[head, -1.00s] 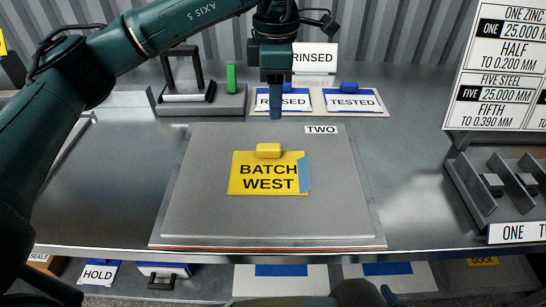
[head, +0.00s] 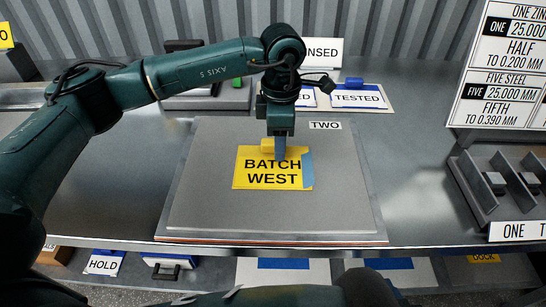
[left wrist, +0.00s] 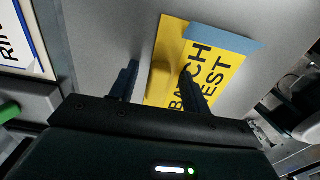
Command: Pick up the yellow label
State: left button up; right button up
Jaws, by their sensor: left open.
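The yellow label (head: 250,179), printed "BATCH WEST", lies flat on the grey plate marked "TWO" (head: 215,213). It has a raised yellow tab (head: 266,146) at its top edge and a blue strip (head: 307,170) on its right side. My left gripper (head: 280,155) points down over the tab end of the label. In the left wrist view, my left gripper (left wrist: 160,80) is open, and the yellow tab (left wrist: 160,77) shows between its two fingers. I cannot tell whether the fingers touch the label. My right gripper is not in view.
Behind the plate stand the "TESTED" card (head: 358,97) with a blue tab and a partly hidden "RINSED" sign (head: 322,52). A slotted rack (head: 490,187) stands at the right. The metal bench (head: 415,185) is bare between plate and rack.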

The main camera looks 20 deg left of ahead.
pick_arm(q)
grip_shut()
dwell(0.3)
jog(key=shift+r, duration=0.15)
